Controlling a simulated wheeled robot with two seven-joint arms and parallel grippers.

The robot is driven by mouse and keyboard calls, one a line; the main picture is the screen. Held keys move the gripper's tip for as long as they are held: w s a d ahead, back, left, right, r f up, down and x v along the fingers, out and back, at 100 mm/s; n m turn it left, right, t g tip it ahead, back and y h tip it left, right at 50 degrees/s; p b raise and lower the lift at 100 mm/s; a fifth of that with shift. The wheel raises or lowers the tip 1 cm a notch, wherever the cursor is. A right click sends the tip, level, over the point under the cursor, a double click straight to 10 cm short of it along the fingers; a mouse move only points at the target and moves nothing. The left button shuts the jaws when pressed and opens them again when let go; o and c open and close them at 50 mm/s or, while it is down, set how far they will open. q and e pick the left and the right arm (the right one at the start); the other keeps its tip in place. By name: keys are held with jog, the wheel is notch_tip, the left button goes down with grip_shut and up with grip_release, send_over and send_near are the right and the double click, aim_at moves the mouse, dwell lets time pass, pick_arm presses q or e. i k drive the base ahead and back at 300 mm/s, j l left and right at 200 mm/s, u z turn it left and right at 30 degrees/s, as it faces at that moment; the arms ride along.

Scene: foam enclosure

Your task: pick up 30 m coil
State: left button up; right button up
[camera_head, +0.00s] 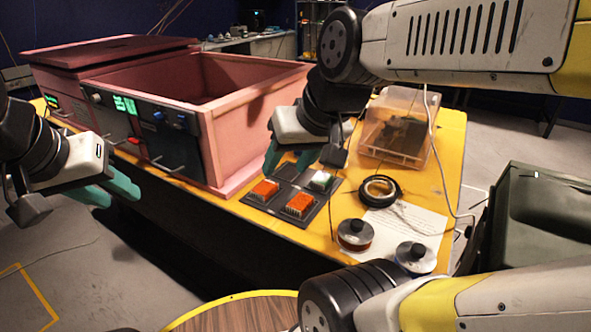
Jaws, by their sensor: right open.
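I cannot read which item is marked 30 m. My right gripper (290,160) has teal fingers and is open. It is above the button panel, to the left of the ring coil and apart from it. My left gripper (105,189) is in front of the pink box, far from the coils; its finger gap is unclear.
A pink foam box (225,140) with an open top fills the table's left side. A panel with orange blocks (315,211) lies beside it. A clear plastic case (398,150) stands behind the ring coil. A dark green bin (535,230) is at the right.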

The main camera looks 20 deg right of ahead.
aim_at(419, 260)
jog(key=k+j+z, duration=0.15)
jog(key=z, duration=1.5)
